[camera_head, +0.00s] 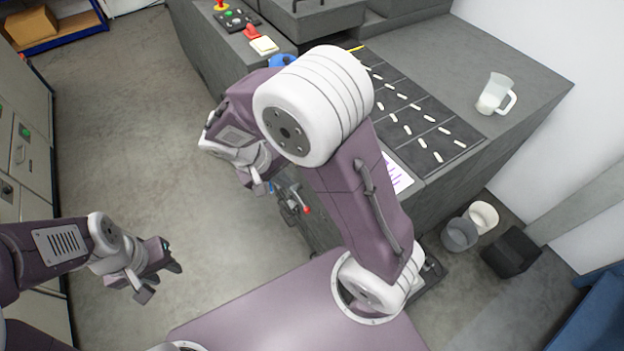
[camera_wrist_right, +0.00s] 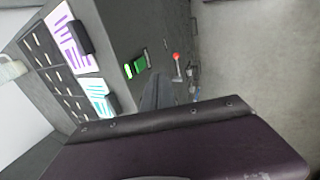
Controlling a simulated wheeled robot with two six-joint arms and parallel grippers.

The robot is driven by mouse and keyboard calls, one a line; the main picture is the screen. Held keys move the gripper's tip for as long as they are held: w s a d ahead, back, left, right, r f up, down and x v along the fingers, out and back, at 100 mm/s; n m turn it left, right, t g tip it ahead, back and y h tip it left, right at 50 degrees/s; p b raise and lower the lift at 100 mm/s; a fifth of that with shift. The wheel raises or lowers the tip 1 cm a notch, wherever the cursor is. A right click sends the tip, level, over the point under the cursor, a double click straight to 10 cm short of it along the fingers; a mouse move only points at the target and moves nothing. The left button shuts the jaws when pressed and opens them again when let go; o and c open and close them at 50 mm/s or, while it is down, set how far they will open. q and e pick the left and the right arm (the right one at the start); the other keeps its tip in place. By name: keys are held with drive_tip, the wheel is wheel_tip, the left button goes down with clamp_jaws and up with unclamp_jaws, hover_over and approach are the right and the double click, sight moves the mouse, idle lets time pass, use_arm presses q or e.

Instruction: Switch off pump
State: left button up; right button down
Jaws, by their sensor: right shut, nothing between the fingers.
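In the right wrist view, a small green switch or lamp (camera_wrist_right: 138,65) is set in the dark front of the grey bench. It glows brighter at one end; I cannot tell whether it belongs to the pump. A red-tipped lever (camera_wrist_right: 176,57) sticks out beside it; it also shows in the head view (camera_head: 306,210). My right gripper (camera_head: 254,183) is in front of the bench, left of the lever, its tips partly hidden. In its wrist view the shut grey fingers (camera_wrist_right: 156,92) point towards the bench front, near the switch. My left gripper (camera_head: 160,282) is open and empty over the floor.
The grey bench (camera_head: 535,85) carries a dark tray of white pieces (camera_head: 404,118) and a clear jug (camera_head: 494,95). A black panel with buttons (camera_head: 237,19) is at its far end. Buckets (camera_head: 459,234) stand at right. Floor (camera_head: 150,130) at left is clear.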

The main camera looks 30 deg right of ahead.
use_arm(q)
drive_tip(key=shift+w+d+r, duration=0.1)
drive_tip(key=shift+w+d, duration=0.05)
drive_tip(key=shift+w, duration=0.05)
use_arm(e)
drive_tip(key=w+d+f, duration=0.1)
drive_tip(key=d+f, duration=0.7)
drive_tip(key=f, duration=0.1)
drive_tip(key=shift+d, duration=0.25)
drive_tip(key=shift+w, duration=0.1)
